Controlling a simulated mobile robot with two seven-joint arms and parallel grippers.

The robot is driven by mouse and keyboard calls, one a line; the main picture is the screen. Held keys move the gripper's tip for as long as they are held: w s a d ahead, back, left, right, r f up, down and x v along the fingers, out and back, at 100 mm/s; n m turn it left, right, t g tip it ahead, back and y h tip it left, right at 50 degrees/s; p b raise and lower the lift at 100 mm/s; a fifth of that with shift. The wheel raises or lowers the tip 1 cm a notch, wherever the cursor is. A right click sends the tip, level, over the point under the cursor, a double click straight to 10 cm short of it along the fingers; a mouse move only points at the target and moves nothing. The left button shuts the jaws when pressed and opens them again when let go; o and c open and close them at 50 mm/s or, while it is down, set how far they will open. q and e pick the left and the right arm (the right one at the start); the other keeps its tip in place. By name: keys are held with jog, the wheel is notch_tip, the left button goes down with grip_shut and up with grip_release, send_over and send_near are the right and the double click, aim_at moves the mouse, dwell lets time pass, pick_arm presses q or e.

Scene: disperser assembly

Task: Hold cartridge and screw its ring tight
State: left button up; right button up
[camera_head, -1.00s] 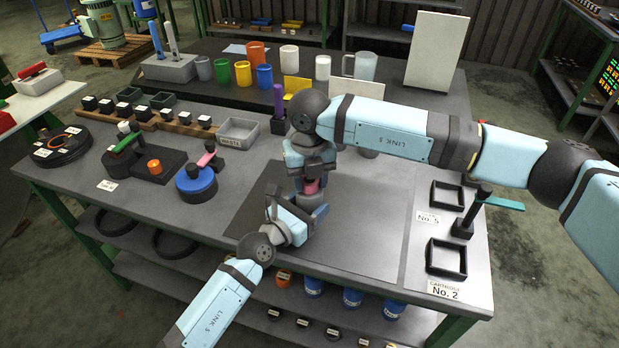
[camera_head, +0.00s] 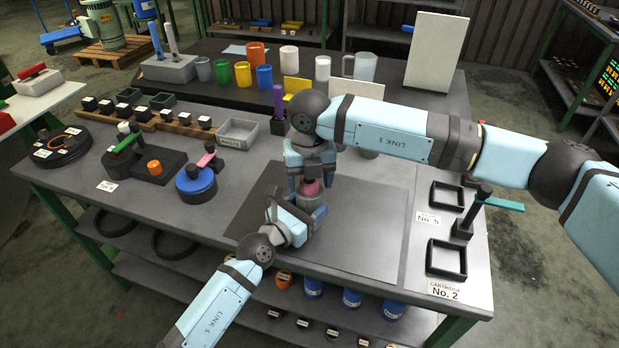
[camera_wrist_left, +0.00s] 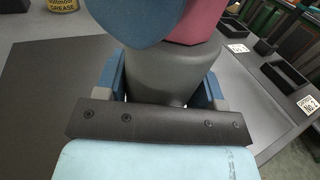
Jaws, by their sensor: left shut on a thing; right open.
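The cartridge is a grey cylinder that stands upright over the dark mat, seen in the head view (camera_head: 313,199) and the left wrist view (camera_wrist_left: 178,72). Its pinkish-red ring (camera_head: 311,187) sits on top and also shows in the left wrist view (camera_wrist_left: 200,22). My left gripper (camera_wrist_left: 160,88) is shut on the cartridge's grey body, one blue finger on each side. My right gripper (camera_head: 311,176) points down from above at the ring, open. One of its blue fingers hides part of the ring in the left wrist view; whether it touches is unclear.
The dark mat (camera_head: 375,235) is clear to the right. A grey waste tray (camera_head: 238,133) and a blue round pot (camera_head: 196,184) lie to the left.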

notch_tip(320, 180, up, 12)
dwell(0.6)
pick_arm(q)
jog(key=o, duration=1.3)
